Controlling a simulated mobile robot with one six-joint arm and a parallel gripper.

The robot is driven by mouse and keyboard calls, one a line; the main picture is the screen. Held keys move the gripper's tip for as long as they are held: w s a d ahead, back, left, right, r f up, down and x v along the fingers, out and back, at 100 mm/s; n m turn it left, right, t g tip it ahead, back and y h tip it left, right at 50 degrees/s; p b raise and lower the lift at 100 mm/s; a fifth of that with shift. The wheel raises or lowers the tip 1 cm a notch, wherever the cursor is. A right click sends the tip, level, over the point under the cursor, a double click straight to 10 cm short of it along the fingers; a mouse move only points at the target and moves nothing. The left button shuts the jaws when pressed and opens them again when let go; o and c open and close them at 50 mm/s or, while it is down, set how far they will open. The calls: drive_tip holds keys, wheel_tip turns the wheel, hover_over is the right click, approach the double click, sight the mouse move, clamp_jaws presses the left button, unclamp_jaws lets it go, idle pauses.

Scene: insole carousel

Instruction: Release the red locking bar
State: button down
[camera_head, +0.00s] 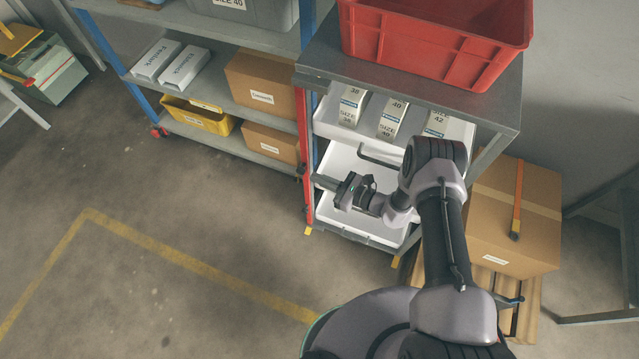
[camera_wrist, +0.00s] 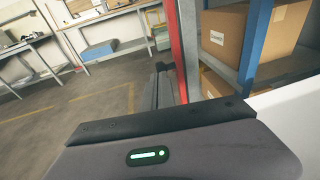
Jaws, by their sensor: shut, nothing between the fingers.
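The red locking bar (camera_head: 302,125) is a narrow upright strip at the left front edge of the grey-topped rack. It also shows in the wrist view (camera_wrist: 177,50), upright just beyond the fingers. My gripper (camera_head: 322,182) is shut and empty, its fingers pointing left at the lower part of the bar. In the wrist view my gripper (camera_wrist: 164,82) appears right beside the bar's lower part. I cannot tell whether they touch.
The rack (camera_head: 420,92) holds a red crate (camera_head: 430,50) on top. Its white upper tray (camera_head: 326,118) carries size-labelled boxes; a white lower tray (camera_head: 345,222) lies below my gripper. A blue-post shelf with cartons (camera_head: 265,85) stands close left. The floor at front left is clear.

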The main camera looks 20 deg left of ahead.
drive_tip(key=p+v, duration=0.2)
drive_tip(key=v, duration=0.9)
drive_tip(key=shift+s+d, duration=0.15)
drive_tip(key=shift+d, duration=0.15)
drive_tip(key=shift+f, duration=0.1)
